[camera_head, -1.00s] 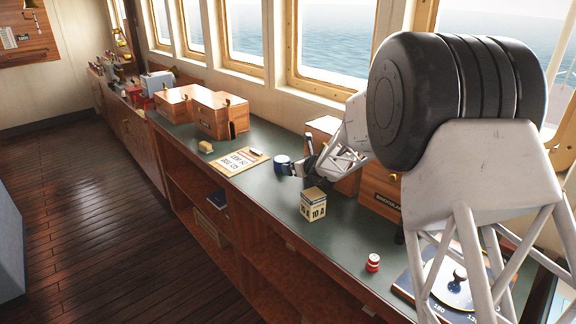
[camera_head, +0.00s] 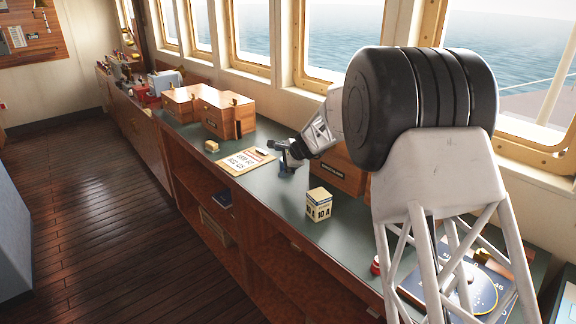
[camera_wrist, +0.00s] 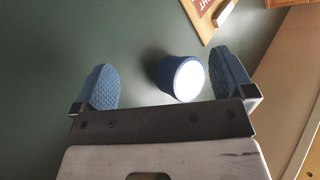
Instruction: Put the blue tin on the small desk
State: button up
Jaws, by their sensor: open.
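The blue tin (camera_wrist: 182,77), a short round tin with a bright white end, is on the green countertop in the wrist view. It is between the two spread fingers of my gripper (camera_wrist: 166,82), closer to the right finger, with gaps on both sides. In the head view my gripper (camera_head: 284,156) is low over the counter (camera_head: 282,207), tilted downward, and mostly hides the tin. My gripper is open and holds nothing. I cannot identify the small desk in these views.
A clipboard (camera_head: 243,162) lies left of my gripper, with a small tan block (camera_head: 211,146) beyond it. A cream calendar block (camera_head: 319,205) stands nearer. Wooden boxes (camera_head: 211,109) stand along the window side. The dark plank floor (camera_head: 95,215) is open.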

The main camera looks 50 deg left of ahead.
jog(key=n+h, duration=0.1)
jog(key=n, duration=0.1)
jog(key=a+n+h, duration=0.1)
jog(key=n, duration=0.1)
jog(key=shift+w+f, duration=0.1)
jog(key=n, duration=0.1)
jog(key=n+t+h, duration=0.1)
jog(key=w+n, duration=0.1)
jog(key=n, duration=0.1)
jog(key=shift+w+a+t+h, duration=0.1)
jog(key=shift+a+t+h, duration=0.15)
jog(key=shift+t+h, duration=0.05)
jog(key=w+n, duration=0.1)
jog(key=w+r+n+t+h, duration=0.1)
jog(key=n, duration=0.1)
jog(key=shift+a, duration=0.3)
jog(key=shift+w+a+r+n+t+h, duration=0.15)
jog(key=shift+w+r+n+t+h, duration=0.5)
jog(key=shift+n+t, duration=0.3)
jog(key=shift+f, duration=0.2)
jog(key=shift+x, duration=1.2)
jog(key=shift+w+a+f, duration=0.1)
jog(key=shift+f, duration=0.05)
jog(key=shift+x, duration=2.45)
